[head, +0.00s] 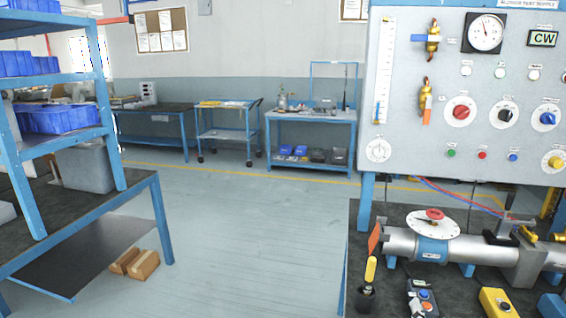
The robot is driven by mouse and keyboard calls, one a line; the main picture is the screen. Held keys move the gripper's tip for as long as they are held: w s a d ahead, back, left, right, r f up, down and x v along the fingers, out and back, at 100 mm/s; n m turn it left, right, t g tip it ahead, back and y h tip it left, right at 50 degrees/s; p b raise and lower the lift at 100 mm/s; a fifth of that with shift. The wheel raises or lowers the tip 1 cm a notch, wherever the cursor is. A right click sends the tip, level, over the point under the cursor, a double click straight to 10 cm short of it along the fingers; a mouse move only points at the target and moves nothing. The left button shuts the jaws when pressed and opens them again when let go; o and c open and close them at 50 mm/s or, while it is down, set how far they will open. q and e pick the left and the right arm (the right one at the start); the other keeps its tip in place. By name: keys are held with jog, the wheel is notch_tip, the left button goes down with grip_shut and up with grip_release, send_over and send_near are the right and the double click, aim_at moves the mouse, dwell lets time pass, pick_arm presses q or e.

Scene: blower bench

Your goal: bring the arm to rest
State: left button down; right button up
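Neither of my arms nor my grippers shows in the head view. The blower bench stands at the right. Its upright grey panel (400,100) carries a round gauge (486,33), a CW sign (543,39), brass valves, knobs and small coloured buttons. Below the panel, a grey pipe (400,243) lies along the dark bench top. A white dial with a red knob (433,215) sits on the pipe. A yellow-handled lever (370,270) with an orange flag stands at the left end of the pipe.
A blue shelf bench (160,215) with blue bins (60,118) and a grey box (86,168) fills the left side. Cardboard boxes (143,265) lie on the floor by it. More tables and a cart (228,135) stand at the back. The middle floor (250,230) is clear.

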jog(key=s+a+f+m+g+y, duration=0.2)
jog(key=s+a+f+m, duration=0.5)
jog(key=s+f+m, duration=0.3)
jog(key=s+a+f+m+g+y, duration=0.2)
jog(key=s+a+f+m+y, duration=0.1)
jog(key=s+a+f+m, duration=0.4)
jog(key=s+f+m, duration=0.3)
jog(key=f+m, duration=0.2)
jog(key=m, duration=0.1)
jog(key=shift+s+a+f+g+y, duration=0.15)
jog(key=shift+a+f+g+y, duration=0.15)
jog(key=shift+a+f, duration=0.1)
dwell(1.2)
